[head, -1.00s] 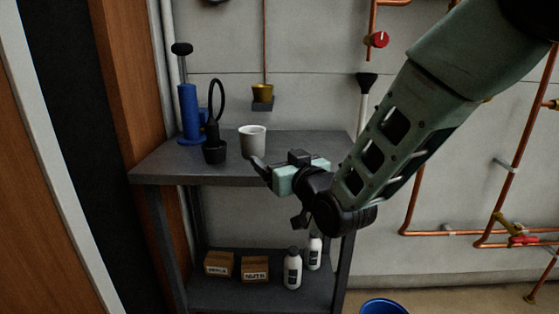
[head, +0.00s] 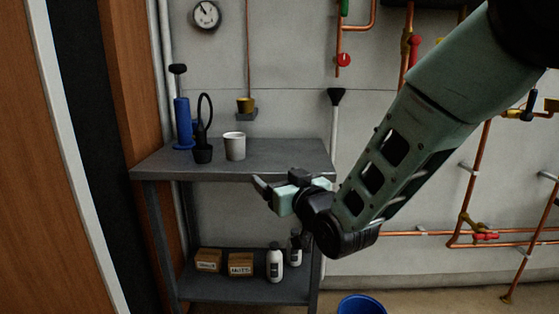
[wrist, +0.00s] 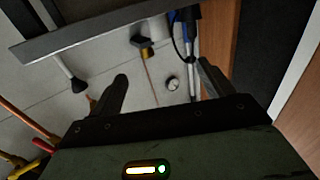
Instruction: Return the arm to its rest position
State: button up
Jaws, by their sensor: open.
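My gripper (head: 264,187) is in front of the grey shelf unit in the head view, near the front edge of its top. Its fingers are spread, with nothing seen between them. My arm reaches down to it from the upper right. In the wrist view my gripper (wrist: 163,88) shows two separated dark fingers, with the wall behind them. A white cup (head: 235,147) stands on the shelf unit's top, behind and left of the gripper, apart from it.
The shelf unit (head: 160,172) also holds a blue pump (head: 183,122) and a black looped tool (head: 203,140). Boxes (head: 240,265) and bottles (head: 275,266) stand below. A blue bucket (head: 362,305) is on the floor. Copper pipes (head: 470,200) line the right wall.

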jog(key=s+d+f+g+h, duration=0.1)
jog(key=s+d+f+g, duration=0.15)
jog(key=s, duration=0.35)
jog(key=s+d+f+n+g+h, duration=0.1)
jog(key=s+f+g, duration=0.1)
jog(key=s+g, duration=0.3)
jog(key=s+d+f+g+h, duration=0.1)
jog(key=s+f+g, duration=0.15)
jog(key=s, duration=0.45)
jog(key=s+d+f+n+g+h, duration=0.1)
jog(key=s+d+g+h, duration=0.15)
jog(key=s+d, duration=0.45)
jog(key=s+d+g+h, duration=0.2)
jog(key=s+d+g, duration=0.1)
jog(key=s, duration=0.7)
notch_tip(320, 180, up, 20)
jog(key=p, duration=2.1)
jog(key=shift+r, duration=0.2)
